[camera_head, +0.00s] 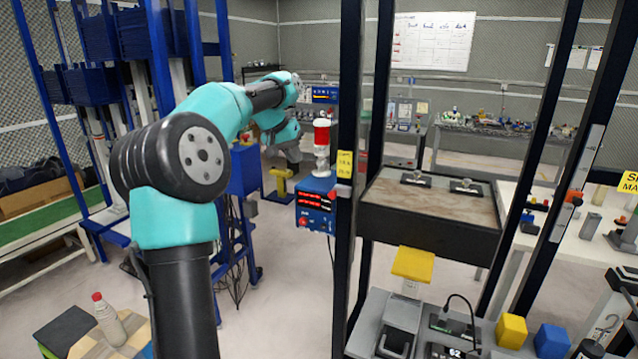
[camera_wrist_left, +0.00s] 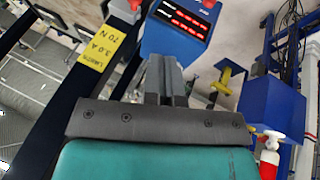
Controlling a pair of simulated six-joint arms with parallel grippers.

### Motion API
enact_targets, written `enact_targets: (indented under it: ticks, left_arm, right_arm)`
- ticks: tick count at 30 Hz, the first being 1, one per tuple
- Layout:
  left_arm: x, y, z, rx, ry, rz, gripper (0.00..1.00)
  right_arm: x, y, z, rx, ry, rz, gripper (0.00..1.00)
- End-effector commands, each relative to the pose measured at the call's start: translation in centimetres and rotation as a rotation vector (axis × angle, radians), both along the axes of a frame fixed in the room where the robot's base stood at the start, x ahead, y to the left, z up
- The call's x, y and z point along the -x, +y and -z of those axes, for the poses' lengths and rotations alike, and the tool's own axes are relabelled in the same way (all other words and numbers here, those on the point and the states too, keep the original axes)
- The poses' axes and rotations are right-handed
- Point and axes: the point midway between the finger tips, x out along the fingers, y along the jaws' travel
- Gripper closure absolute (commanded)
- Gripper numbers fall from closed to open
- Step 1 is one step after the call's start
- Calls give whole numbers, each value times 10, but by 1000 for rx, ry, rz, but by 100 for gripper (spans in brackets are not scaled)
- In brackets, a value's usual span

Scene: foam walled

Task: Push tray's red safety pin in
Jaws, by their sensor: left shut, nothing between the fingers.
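The tray (camera_head: 430,205), with a brown worn top and dark sides, sits between dark blue uprights right of centre in the head view. A small red-and-white part (camera_head: 344,184) is on the left upright just under a yellow label; I cannot tell for sure that it is the safety pin. A red piece near the label also shows at the top of the left wrist view (camera_wrist_left: 134,5). My left gripper (camera_head: 293,155) is left of that upright, apart from it and behind the front of the tray. Its fingers (camera_wrist_left: 165,70) are closed and empty. My right gripper is not in view.
A yellow pad (camera_head: 412,263) sits before the tray. Yellow and blue cubes (camera_head: 511,331) are at lower right.

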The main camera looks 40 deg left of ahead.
Motion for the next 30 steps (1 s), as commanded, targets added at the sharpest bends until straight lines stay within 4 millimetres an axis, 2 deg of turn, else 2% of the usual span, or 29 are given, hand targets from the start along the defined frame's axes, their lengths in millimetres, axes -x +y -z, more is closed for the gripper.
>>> enact_targets:
  ticks: [8, 22, 30]
  left_arm:
    - [-10, -4, 19, 1, 3, 1, 100]
    - [-46, -15, 87, 1, 3, 1, 100]
    - [-62, -41, 102, -1, 0, 1, 100]
  right_arm:
    - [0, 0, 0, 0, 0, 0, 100]
    - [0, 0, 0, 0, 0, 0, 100]
    - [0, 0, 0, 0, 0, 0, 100]
